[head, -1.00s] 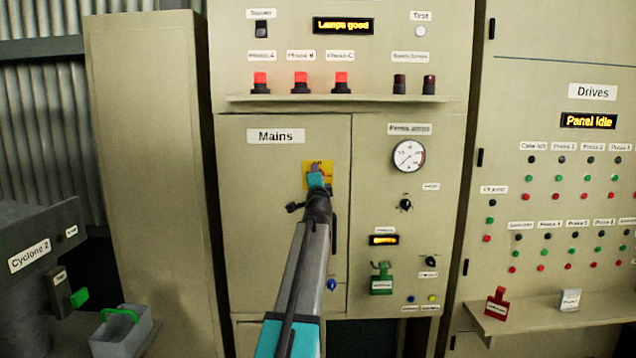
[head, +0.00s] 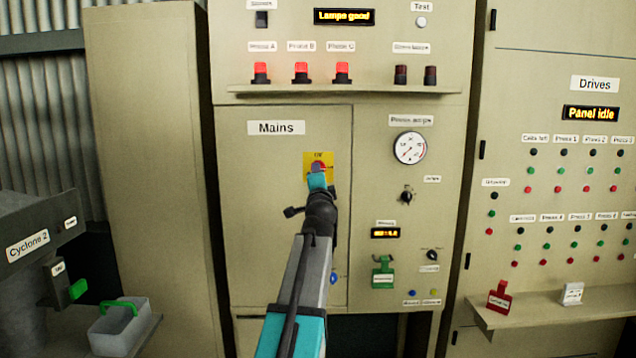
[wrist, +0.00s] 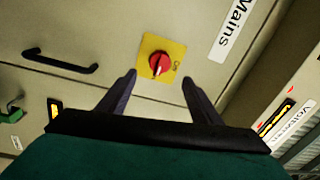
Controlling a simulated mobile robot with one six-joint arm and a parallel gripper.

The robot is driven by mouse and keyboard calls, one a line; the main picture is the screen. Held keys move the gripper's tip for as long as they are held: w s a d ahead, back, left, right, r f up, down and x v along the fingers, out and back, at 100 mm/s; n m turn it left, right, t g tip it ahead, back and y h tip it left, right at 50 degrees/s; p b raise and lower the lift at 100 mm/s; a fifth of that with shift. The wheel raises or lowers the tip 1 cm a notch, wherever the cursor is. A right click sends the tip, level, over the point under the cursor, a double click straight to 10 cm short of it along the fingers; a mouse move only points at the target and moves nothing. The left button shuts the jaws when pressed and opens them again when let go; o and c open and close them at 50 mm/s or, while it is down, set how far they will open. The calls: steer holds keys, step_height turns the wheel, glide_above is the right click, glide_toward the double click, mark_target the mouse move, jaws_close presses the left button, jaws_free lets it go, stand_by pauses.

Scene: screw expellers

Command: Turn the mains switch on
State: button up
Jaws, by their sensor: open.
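The mains switch is a red rotary knob (wrist: 159,63) on a yellow square plate (wrist: 149,50), on the cabinet door under the "Mains" label (head: 276,128). In the wrist view a white mark on the knob points toward the plate's lower edge, and lettering shows at the plate's right side. In the head view the yellow plate (head: 319,157) is partly covered by my arm. My gripper (wrist: 158,80) is open and empty. Its two fingers stand apart on either side of the plate in the wrist view, with the knob between them. No contact shows; the exact gap cannot be told.
A dark door handle (wrist: 60,61) is on the same door. A shelf with red lamps (head: 301,73) juts out above. A grey bin (head: 118,326) stands at lower left.

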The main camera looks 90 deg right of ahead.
steer(key=shift+s+a+f+b, duration=0.15)
steer(key=shift+a+b, duration=0.2)
steer(key=shift+a, duration=1.25)
